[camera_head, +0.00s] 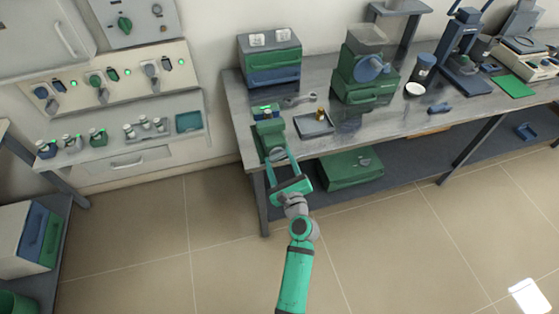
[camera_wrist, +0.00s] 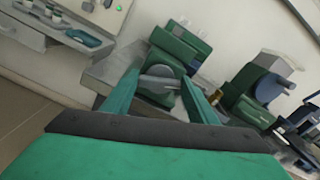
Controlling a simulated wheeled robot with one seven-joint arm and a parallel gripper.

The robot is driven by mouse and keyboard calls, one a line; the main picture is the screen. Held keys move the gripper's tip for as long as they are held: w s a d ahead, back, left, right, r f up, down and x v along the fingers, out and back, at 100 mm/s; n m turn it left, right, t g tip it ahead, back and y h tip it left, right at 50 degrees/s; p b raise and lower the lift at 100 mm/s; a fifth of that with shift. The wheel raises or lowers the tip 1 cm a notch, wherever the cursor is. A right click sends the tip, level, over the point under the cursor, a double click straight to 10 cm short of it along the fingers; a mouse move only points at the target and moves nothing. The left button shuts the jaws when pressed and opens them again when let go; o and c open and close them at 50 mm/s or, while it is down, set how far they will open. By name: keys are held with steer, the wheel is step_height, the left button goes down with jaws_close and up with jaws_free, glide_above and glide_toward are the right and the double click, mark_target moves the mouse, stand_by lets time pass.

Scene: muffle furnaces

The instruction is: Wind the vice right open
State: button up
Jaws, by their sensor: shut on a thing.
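The green vice (camera_head: 268,130) sits at the left front corner of the steel bench, and its front also shows in the wrist view (camera_wrist: 168,95). A grey bar handle (camera_wrist: 160,82) lies across the round front of the vice. My gripper (camera_head: 273,153) reaches up from the front, its two green fingers on either side of the handle. In the wrist view my gripper's fingertips (camera_wrist: 160,78) are shut on the handle, which spans between them. How far apart the vice jaws stand I cannot tell.
A wrench (camera_head: 299,100) and a tray (camera_head: 312,124) with a small brass piece lie right of the vice. Green and blue boxes (camera_head: 271,66) stand behind, and a green machine (camera_head: 362,75) stands to the right. The floor in front is clear.

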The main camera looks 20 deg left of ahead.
steer(key=n, duration=0.3)
steer(key=shift+f+n, duration=0.15)
steer(key=shift+n, duration=0.15)
steer(key=n, duration=0.3)
steer(key=shift+n, duration=0.3)
steer(key=n, duration=0.7)
steer(key=shift+f, duration=0.15)
steer(key=n, duration=0.6)
steer(key=shift+f+n, duration=0.1)
steer(key=shift+n, duration=0.2)
steer(key=n, duration=0.6)
steer(key=shift+d, duration=0.15)
steer(key=o, duration=1)
steer(key=shift+w, duration=0.1)
steer(key=shift+o, duration=0.2)
